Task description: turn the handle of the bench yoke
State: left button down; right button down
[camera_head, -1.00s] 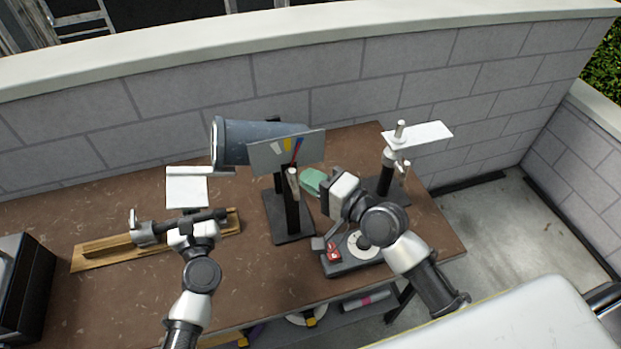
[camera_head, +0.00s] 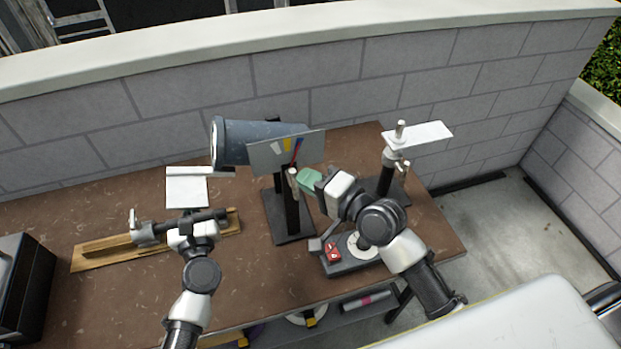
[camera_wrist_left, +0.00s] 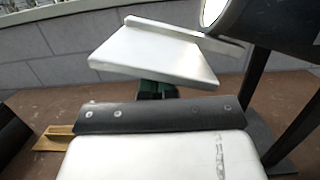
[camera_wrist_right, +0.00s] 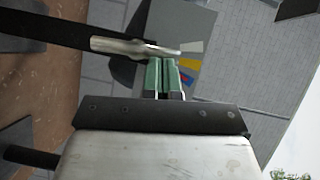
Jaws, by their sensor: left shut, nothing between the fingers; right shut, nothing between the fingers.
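The bench yoke appears to be the dark stand (camera_head: 292,211) holding a blue-grey cylinder (camera_head: 255,140) and a grey plate with coloured marks (camera_head: 270,155). Its pale metal handle (camera_head: 292,181) projects in front of the plate. My right gripper (camera_head: 310,181), with green fingers, is shut and empty just right of the handle. In the right wrist view the handle (camera_wrist_right: 125,46) passes close to the shut fingertips (camera_wrist_right: 165,75); I cannot tell whether they touch. My left gripper (camera_wrist_left: 155,88) is shut, its tips partly hidden under a white plate (camera_wrist_left: 150,55).
A wooden rail (camera_head: 95,252) lies at the left of the brown bench (camera_head: 120,200). A second stand with a white flag (camera_head: 425,135) stands at right. A black base with a white dial (camera_head: 362,243) and red block (camera_head: 333,253) sits below my right arm. A block wall (camera_head: 330,90) closes the back.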

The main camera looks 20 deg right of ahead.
jog(key=shift+a+r+n+h, duration=0.1)
jog(key=shift+r+n+h, duration=0.05)
jog(key=shift+n+h, duration=0.2)
jog(key=a+n+g+h, duration=0.1)
jog(key=n, duration=0.1)
jog(key=a+n+g+h, duration=0.1)
jog(key=n+h, duration=0.1)
jog(key=shift+a+r+n+h, duration=0.1)
jog(key=shift+r+n+h, duration=0.15)
jog(key=shift+r, duration=0.1)
jog(key=a+n+h, duration=0.1)
jog(key=h, duration=0.1)
jog(key=a+n+h, duration=0.1)
jog(key=n, duration=0.1)
jog(key=shift+a+f+g+h, duration=0.1)
jog(key=shift+f+g+h, duration=0.3)
dwell(0.8)
jog(key=shift+s+a, duration=0.1)
